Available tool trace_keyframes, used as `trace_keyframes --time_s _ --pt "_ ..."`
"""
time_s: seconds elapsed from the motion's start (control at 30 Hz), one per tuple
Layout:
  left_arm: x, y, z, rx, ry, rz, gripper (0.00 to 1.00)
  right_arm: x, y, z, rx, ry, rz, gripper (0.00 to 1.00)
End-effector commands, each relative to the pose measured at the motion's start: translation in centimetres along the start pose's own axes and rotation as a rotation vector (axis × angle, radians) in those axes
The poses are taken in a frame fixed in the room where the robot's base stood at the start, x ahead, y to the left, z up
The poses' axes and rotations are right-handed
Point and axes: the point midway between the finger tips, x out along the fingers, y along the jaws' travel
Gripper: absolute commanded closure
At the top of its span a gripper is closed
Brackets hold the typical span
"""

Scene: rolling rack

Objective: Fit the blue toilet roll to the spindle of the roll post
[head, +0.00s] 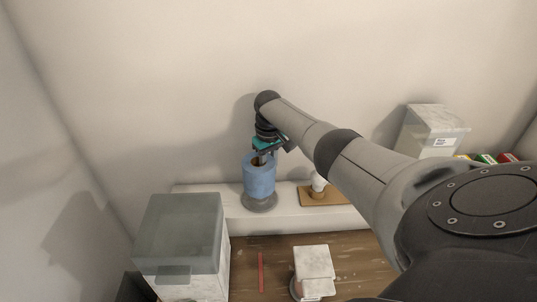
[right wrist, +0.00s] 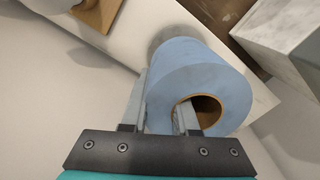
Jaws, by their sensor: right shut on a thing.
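The blue toilet roll (head: 259,178) stands about upright against the grey round base (head: 262,205) of the roll post, on the white ledge by the wall. My right gripper (head: 264,151) reaches down to the roll's top. In the right wrist view the gripper (right wrist: 162,108) is shut on the wall of the blue roll (right wrist: 210,75), one finger in the brown core and the other outside. The grey base (right wrist: 172,38) shows partly behind the roll. The spindle is hidden, so I cannot tell whether it is inside the core. My left gripper is not in view.
On the ledge (head: 235,218), a wooden board (head: 332,197) with a white object (head: 318,183) lies right of the roll. A grey-lidded bin (head: 180,240) stands front left. A white block (head: 313,262) and a red stick (head: 261,272) are on the wooden floor.

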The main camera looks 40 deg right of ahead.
Motion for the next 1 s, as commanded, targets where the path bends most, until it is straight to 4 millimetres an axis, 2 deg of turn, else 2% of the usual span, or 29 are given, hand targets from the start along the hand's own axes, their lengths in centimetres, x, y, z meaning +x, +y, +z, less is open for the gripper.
trace_keyframes --time_s 0.3,0.67,0.7,1.0 --pt "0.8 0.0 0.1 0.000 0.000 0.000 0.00 1.0 0.0 0.0 -0.001 0.001 -0.001 1.00" --pt "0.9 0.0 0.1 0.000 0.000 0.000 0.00 1.3 -0.1 0.0 -0.001 -0.001 -0.001 1.00" --pt "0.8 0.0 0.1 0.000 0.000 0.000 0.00 1.3 -0.1 0.0 -0.001 -0.001 -0.001 0.69" --pt "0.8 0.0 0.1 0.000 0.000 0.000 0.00 1.5 -0.3 0.1 -0.003 -0.006 -0.004 0.37"
